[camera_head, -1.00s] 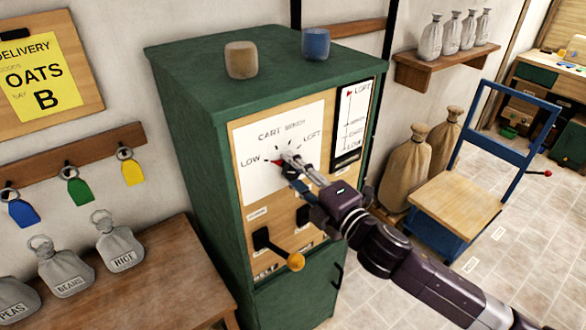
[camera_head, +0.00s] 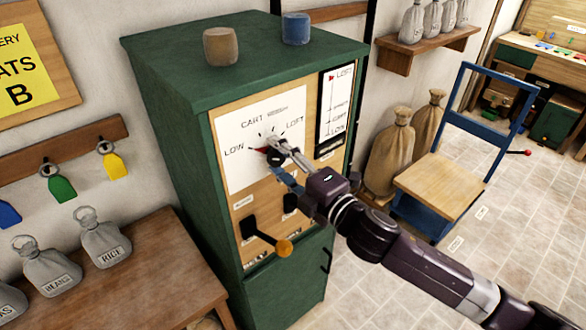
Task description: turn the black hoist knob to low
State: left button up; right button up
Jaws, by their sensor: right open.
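The black hoist knob (camera_head: 275,158) is on the white dial plate (camera_head: 240,165) on the front of the green cabinet. The plate is marked LOW at the left and LOFT at the right. A red pointer (camera_head: 262,150) at the knob points left, toward LOW. My right gripper (camera_head: 277,149) is open, with its fingertips at the knob and partly covering it. I cannot tell whether the fingers touch the knob. My left gripper is not in view.
The green cabinet (camera_head: 170,110) carries a tan cup (camera_head: 221,47) and a blue cup (camera_head: 296,29) on top. A lever with an orange ball (camera_head: 284,248) sticks out below the dial. A blue cart (camera_head: 440,187) and sacks (camera_head: 390,150) stand to the right.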

jog(key=v, duration=1.1)
jog(key=shift+s, duration=0.15)
